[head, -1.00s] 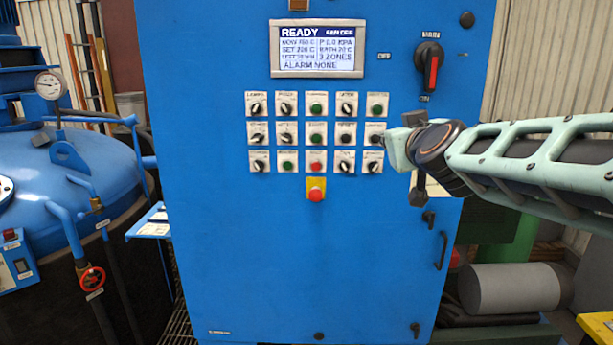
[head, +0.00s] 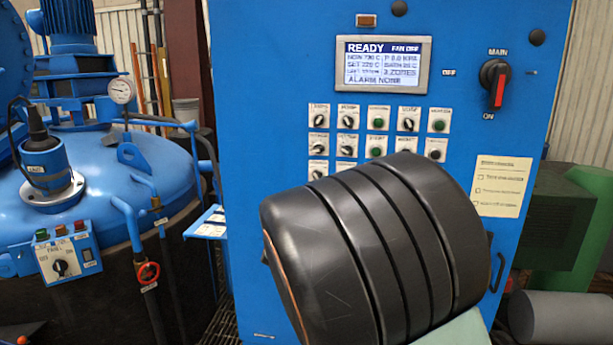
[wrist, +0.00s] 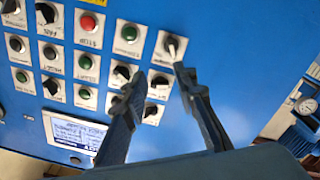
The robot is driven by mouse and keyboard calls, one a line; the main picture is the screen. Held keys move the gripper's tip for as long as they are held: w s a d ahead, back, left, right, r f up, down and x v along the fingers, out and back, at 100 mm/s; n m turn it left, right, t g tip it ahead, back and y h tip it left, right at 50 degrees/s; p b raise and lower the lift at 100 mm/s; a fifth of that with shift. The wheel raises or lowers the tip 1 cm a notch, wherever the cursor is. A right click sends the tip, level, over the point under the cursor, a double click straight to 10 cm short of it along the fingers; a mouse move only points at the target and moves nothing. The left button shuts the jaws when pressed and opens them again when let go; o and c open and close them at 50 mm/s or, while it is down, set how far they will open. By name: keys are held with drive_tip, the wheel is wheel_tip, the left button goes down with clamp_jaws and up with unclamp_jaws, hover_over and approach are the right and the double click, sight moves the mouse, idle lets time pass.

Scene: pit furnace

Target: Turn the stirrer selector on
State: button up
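The control panel (head: 270,230) is a blue cabinet front with rows of black selector knobs and green and red buttons on white plates. I cannot read which label is the stirrer's. In the wrist view the panel appears upside down. My gripper (wrist: 157,78) is open and empty in front of it, its two dark fingers apart. A bottom-row selector (wrist: 171,44) at the row's end lies just beyond the right fingertip; more selectors, such as one (wrist: 160,80), show between the fingers. Contact cannot be told. In the head view my arm hides the gripper and the lower-right controls.
The display (head: 384,65) reads READY and FAN OFF. A red main switch (head: 497,85) is at the upper right, and a paper notice (head: 501,186) below it. A blue furnace lid (head: 100,175) with gauge (head: 121,91) and pipes stands at the left.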

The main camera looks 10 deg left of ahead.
sight(316, 177)
drive_tip(key=w, duration=0.3)
drive_tip(key=w+a+f+p, duration=0.1)
drive_tip(key=w, duration=0.3)
drive_tip(key=w+p, duration=0.1)
drive_tip(key=w, duration=0.2)
drive_tip(key=shift+w+a+f, duration=0.15)
drive_tip(key=shift+w+f, duration=0.05)
clamp_jaws()
